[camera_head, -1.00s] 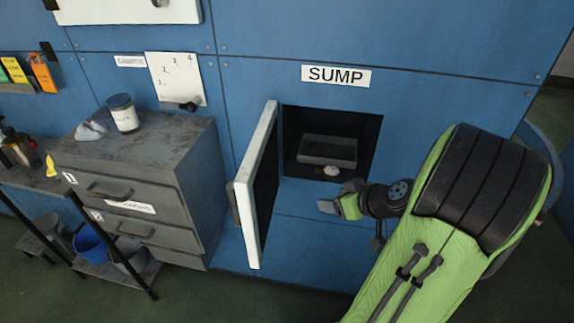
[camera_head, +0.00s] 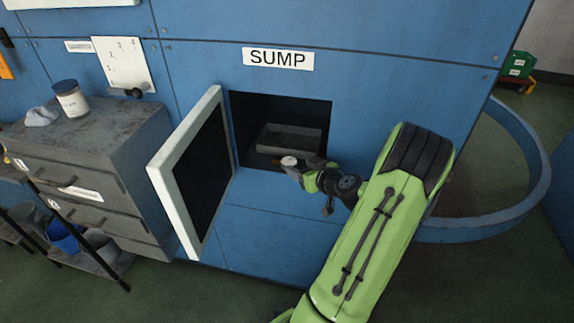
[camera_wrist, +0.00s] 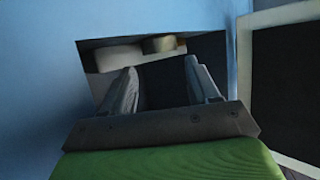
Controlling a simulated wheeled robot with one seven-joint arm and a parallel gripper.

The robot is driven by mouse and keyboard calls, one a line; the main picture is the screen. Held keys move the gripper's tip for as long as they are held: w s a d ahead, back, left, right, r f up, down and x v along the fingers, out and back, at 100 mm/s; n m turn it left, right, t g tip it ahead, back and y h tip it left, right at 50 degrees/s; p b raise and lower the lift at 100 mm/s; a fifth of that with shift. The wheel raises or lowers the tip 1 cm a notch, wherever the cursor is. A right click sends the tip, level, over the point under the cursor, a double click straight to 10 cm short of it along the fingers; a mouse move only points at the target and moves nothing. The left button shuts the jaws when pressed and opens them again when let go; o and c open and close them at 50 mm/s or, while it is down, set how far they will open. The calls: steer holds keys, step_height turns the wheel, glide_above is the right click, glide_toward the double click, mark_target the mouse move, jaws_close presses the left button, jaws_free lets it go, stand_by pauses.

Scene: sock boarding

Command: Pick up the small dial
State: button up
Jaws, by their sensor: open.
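The small dial (camera_head: 289,161) is a small round piece with a pale top and a brownish side. It sits inside the sump opening, in front of a grey tray (camera_head: 290,138). In the head view my gripper (camera_head: 300,168) is at the opening's front edge, close to the dial; contact cannot be told.
The sump door (camera_head: 190,170) stands open to the left of the opening; it shows at the right in the wrist view (camera_wrist: 285,85). Blue panel surrounds the narrow opening. A grey drawer cabinet (camera_head: 95,125) with a jar (camera_head: 72,100) stands farther left.

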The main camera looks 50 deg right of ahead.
mark_target(290, 162)
steer(key=x, duration=0.6)
steer(key=shift+w+f+b, duration=0.1)
steer(key=shift+b, duration=0.2)
steer(key=c, duration=0.8)
steer(key=shift+o, duration=0.2)
